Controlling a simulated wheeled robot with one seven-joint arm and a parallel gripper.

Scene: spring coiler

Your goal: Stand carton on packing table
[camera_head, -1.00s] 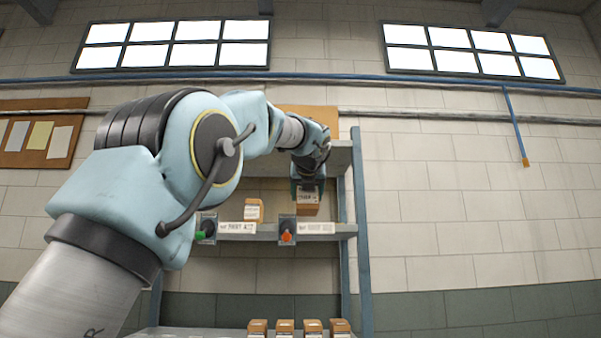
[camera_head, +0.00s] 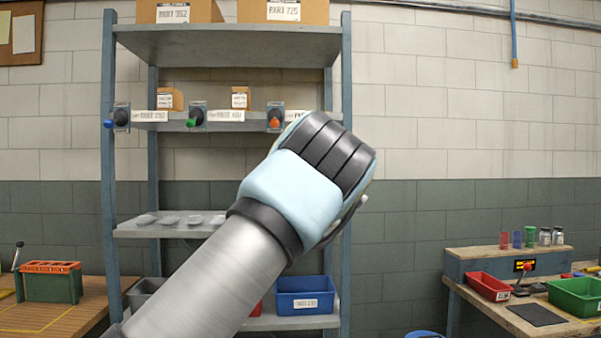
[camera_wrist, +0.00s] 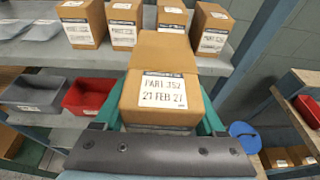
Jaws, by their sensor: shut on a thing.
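A brown carton (camera_wrist: 165,85) with a white label reading "PART 352 21 FEB 27" fills the middle of the wrist view. My gripper (camera_wrist: 164,108) is shut on it, with a teal finger at each side. In the head view my own arm hides the gripper and the carton. Two wooden worktops show in the head view: a left one (camera_head: 75,318) with yellow lines and a right one (camera_head: 545,328). I cannot tell which is the packing table.
The grey shelf rack (camera_head: 345,200) stands close ahead; several similar cartons (camera_wrist: 123,22) stand on one of its shelves. Small cartons (camera_head: 170,99) stand on a higher shelf. A blue bin (camera_head: 305,296) sits low. The right worktop holds a red tray (camera_head: 488,287) and green bin (camera_head: 575,296).

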